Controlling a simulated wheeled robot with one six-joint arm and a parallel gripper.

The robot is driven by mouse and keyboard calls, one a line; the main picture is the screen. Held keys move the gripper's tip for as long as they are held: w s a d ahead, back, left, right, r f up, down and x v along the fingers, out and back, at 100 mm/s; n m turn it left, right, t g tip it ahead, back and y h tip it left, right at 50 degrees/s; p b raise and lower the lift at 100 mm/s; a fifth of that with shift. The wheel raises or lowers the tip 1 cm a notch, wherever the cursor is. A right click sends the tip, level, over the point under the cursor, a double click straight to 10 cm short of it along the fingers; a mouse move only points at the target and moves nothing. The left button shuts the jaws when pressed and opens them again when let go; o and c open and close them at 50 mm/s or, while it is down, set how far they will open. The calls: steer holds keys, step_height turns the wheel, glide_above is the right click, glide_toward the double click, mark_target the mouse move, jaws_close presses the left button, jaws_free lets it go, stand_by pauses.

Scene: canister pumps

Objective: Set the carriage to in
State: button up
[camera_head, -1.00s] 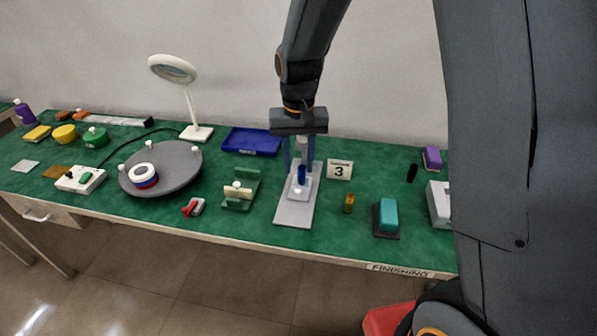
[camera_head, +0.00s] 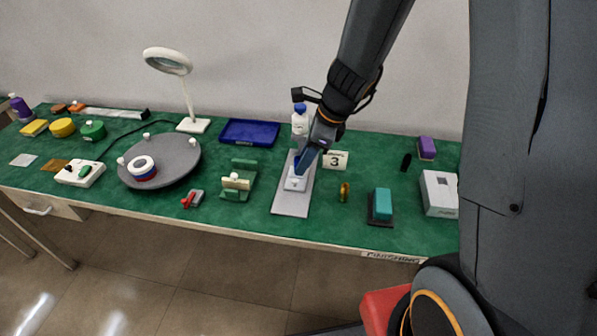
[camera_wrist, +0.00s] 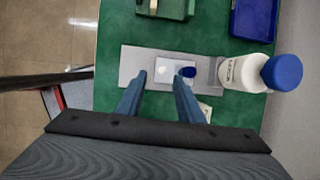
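The carriage (camera_head: 295,184) is a small pale block on a long grey base plate (camera_head: 290,203), around the middle of its length. In the wrist view the carriage (camera_wrist: 172,64) shows a white dot and a dark blue knob (camera_wrist: 188,72). A white bottle with a blue cap (camera_wrist: 246,73) stands at the plate's wall-side end; it also shows in the head view (camera_head: 299,124). My gripper (camera_head: 301,168) is tilted just over the carriage. In the wrist view my gripper (camera_wrist: 160,78) has its blue fingers apart, near the carriage's edge. Contact cannot be told.
A green fixture (camera_head: 238,183) stands left of the plate. A blue tray (camera_head: 250,132) lies behind it. A number 3 card (camera_head: 335,160), an amber vial (camera_head: 344,192) and a teal block (camera_head: 382,205) are to the right. Bare green mat lies between them.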

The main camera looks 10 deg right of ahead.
mark_target(295, 180)
steer(key=f+m, duration=0.1)
steer(key=f, duration=0.1)
steer(key=w+a+f+m+b, duration=0.1)
steer(key=f, duration=0.4)
steer(key=shift+w+a+f+m+b, duration=0.2)
steer(key=shift+w+m+b, duration=0.1)
steer(key=shift+w+m, duration=0.1)
steer(key=shift+r, duration=0.1)
jaws_close()
